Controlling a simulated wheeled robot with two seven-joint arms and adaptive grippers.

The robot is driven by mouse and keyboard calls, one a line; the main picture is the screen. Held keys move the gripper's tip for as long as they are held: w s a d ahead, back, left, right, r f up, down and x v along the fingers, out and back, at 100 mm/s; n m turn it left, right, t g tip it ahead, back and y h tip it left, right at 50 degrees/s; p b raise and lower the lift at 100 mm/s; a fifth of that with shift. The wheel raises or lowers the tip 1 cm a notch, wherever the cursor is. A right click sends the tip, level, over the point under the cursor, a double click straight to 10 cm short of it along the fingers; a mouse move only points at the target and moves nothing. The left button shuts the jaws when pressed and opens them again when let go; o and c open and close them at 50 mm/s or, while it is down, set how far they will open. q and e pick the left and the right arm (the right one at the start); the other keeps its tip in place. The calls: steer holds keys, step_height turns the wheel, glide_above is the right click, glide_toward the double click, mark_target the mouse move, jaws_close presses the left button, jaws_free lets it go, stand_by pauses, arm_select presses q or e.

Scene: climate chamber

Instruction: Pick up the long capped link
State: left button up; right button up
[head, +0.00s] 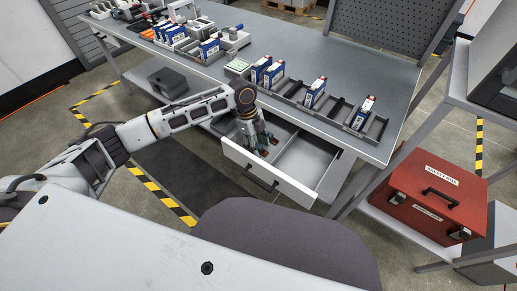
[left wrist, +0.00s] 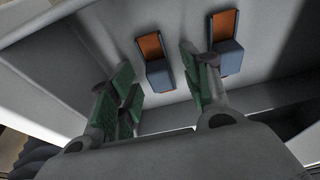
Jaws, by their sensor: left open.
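Two orange pieces with blue ends lie in the open drawer (head: 303,160). In the left wrist view one piece (left wrist: 151,47) lies between the fingers, and the other (left wrist: 225,26) lies to the right, beyond the right finger. I cannot tell which one is the long capped link. My left gripper (left wrist: 160,82) is open, its green-padded fingers pointing into the drawer. In the head view the left gripper (head: 266,146) reaches down into the drawer's left compartment and hides the pieces. I cannot tell how far the fingertips are from the pieces. My right gripper is not in view.
The drawer's front wall (head: 265,178) and a divider (head: 284,147) stand close to the gripper. Above is the grey workbench (head: 365,80), with a black tray (head: 340,128) holding blue-and-white boxes. A red case (head: 427,203) sits on a shelf at right.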

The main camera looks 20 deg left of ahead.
mark_target(258, 145)
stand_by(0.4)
arm_select(q)
jaws_close()
steer(key=shift+r, duration=0.1)
steer(key=shift+r, duration=0.4)
step_height(258, 145, up, 9)
steer(key=p, duration=0.2)
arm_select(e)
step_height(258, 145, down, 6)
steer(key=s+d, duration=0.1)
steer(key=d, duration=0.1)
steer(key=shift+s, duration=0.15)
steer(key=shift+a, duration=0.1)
